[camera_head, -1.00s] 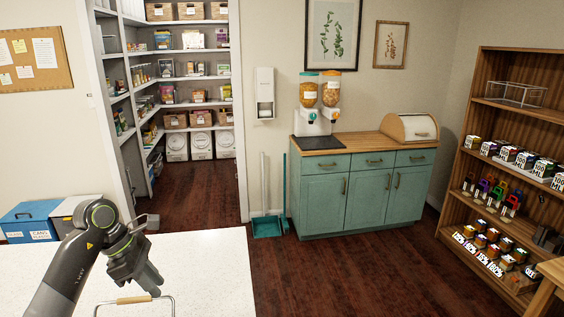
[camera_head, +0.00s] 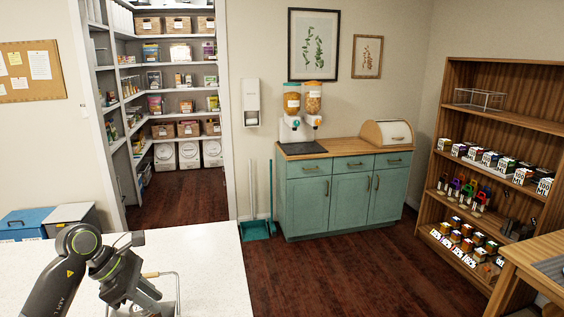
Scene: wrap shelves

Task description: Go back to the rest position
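My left arm comes in at the lower left, and its gripper (camera_head: 146,296) hangs over the white counter, pointing down and to the right. I cannot tell whether its fingers are apart or closed. A wire handle with a wooden grip (camera_head: 158,275) shows just beside and behind the gripper, at the bottom of the view. What the handle belongs to is mostly hidden by the gripper and cut off by the frame. My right gripper is not in view.
The white counter (camera_head: 215,265) fills the lower left. Bins (camera_head: 25,222) stand behind it. A teal cabinet (camera_head: 330,198) with dispensers stands at the back wall. A wooden shelf (camera_head: 500,110) with small boxes and a wooden table (camera_head: 535,262) are at right. The dark floor between is clear.

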